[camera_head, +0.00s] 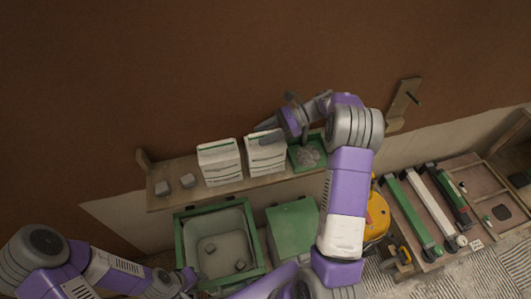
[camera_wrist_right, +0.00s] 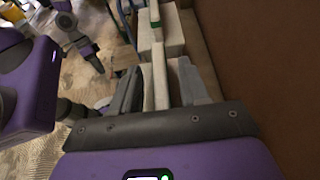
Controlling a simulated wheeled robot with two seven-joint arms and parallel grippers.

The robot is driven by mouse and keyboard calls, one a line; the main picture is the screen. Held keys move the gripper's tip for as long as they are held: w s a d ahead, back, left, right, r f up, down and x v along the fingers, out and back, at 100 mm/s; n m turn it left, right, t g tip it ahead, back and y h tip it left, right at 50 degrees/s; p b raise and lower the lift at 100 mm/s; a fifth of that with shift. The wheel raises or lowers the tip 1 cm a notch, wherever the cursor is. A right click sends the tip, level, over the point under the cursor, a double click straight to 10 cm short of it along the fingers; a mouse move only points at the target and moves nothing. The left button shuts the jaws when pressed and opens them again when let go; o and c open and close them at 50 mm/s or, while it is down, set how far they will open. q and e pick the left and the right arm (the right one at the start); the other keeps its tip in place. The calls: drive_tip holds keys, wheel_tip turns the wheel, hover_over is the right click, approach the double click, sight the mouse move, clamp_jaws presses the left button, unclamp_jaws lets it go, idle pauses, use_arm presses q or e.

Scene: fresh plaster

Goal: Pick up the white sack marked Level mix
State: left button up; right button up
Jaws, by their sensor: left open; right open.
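Two white sacks stand upright side by side on the wooden shelf, a left sack (camera_head: 220,165) and a right sack (camera_head: 266,158). Their print is too small to read, so I cannot tell which is marked Level mix. My right gripper (camera_head: 268,132) is open at the top of the right sack. In the right wrist view, the fingers of this gripper (camera_wrist_right: 158,85) lie on either side of a pale sack top (camera_wrist_right: 159,62), with another sack beyond. My left gripper (camera_head: 186,281) is low at the left, by the green-rimmed tub; it also shows in the right wrist view (camera_wrist_right: 92,57).
The shelf (camera_head: 160,203) runs along the brown wall. Below are a green-rimmed tub (camera_head: 183,245), a green box (camera_head: 292,228) and a yellow bucket (camera_head: 377,215).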

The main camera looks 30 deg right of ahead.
clamp_jaws()
drive_tip(key=shift+w, duration=0.1)
idle(1.1)
drive_tip(key=shift+r, duration=0.2)
